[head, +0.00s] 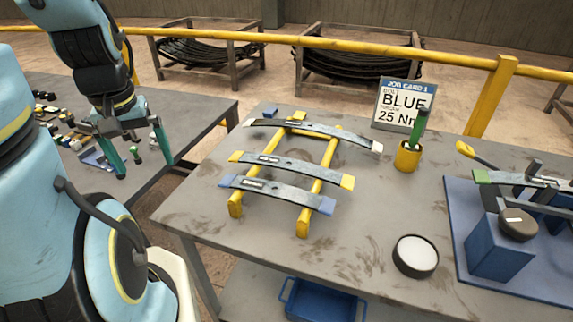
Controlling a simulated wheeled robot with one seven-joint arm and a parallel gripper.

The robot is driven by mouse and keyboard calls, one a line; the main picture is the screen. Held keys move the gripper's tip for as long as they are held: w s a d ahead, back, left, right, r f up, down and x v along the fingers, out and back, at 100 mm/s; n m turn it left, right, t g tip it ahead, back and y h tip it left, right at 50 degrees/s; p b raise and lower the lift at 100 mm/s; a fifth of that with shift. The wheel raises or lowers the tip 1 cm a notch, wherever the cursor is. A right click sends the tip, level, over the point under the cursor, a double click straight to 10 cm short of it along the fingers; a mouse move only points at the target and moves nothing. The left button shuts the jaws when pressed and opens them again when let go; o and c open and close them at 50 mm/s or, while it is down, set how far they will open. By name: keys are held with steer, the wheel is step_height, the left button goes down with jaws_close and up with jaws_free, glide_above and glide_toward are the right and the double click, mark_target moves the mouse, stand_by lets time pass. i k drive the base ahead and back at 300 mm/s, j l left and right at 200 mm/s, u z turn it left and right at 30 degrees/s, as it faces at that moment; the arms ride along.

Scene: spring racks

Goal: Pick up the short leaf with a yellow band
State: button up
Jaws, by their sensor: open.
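The short leaf with yellow bands (290,170) is a dark, curved strip with yellow ends. It lies across the yellow rack (322,190) on the grey table, between two other leaves. A leaf with blue ends (275,191) lies in front of it, and a longer leaf with whitish ends (315,131) lies behind it. My gripper (145,170) is open and empty at the left. It hangs well to the left of the rack, with its teal fingers spread and pointing down, apart from all the leaves.
A round dish (415,257) is at the front right. A blue board (535,270) carries a fixture.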

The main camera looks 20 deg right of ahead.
mark_target(344, 181)
steer(key=k+l+u, duration=0.2)
steer(key=l, duration=0.2)
steer(key=k+l+u, duration=0.25)
steer(key=l, duration=0.15)
steer(key=k+l+u, duration=0.2)
steer(key=l, duration=0.15)
